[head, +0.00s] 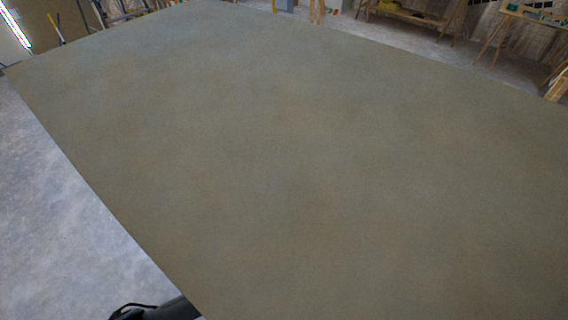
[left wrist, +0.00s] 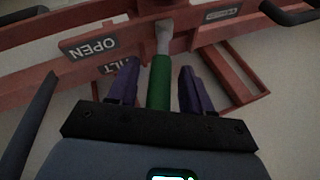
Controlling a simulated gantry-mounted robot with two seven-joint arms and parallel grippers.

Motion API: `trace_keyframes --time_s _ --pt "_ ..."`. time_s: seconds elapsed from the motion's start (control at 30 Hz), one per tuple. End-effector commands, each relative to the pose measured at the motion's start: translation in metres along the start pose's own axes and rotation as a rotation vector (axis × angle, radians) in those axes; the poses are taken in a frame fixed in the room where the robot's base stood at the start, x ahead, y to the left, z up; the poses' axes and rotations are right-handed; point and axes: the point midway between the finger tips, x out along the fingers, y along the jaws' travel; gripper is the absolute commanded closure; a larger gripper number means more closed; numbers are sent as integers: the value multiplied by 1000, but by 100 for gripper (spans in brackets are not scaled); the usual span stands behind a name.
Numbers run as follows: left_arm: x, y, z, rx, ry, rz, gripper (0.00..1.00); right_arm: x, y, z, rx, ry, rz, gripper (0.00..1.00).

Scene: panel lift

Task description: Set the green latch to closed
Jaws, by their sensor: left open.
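The green latch (left wrist: 159,85) shows in the left wrist view as a green handle with a pale grey end, set against a red-brown frame. My left gripper (left wrist: 158,70) has two purple fingers, one on each side of the green handle. The fingers are open, with a gap visible on both sides of it. An OPEN label (left wrist: 91,47) is on the frame to the left of the latch. A second label, partly hidden by the left finger, seems to read TILT. My right gripper is in neither view.
A large flat grey-brown panel (head: 300,160) fills most of the head view and hides what lies beneath. Bare concrete floor (head: 50,200) shows at left. Workbenches (head: 410,14) stand at the back. A dark bar (left wrist: 290,12) shows at the wrist view's top right.

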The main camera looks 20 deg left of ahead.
Motion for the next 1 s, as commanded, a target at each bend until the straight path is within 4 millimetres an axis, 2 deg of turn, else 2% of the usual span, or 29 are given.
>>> trace_keyframes --time_s 0.4,0.7,1.0 --pt "5 0 0 0 0 1 52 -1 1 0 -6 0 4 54" --pt "5 0 0 0 0 1 98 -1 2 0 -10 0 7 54" --pt "5 -1 0 0 0 2 100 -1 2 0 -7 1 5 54"
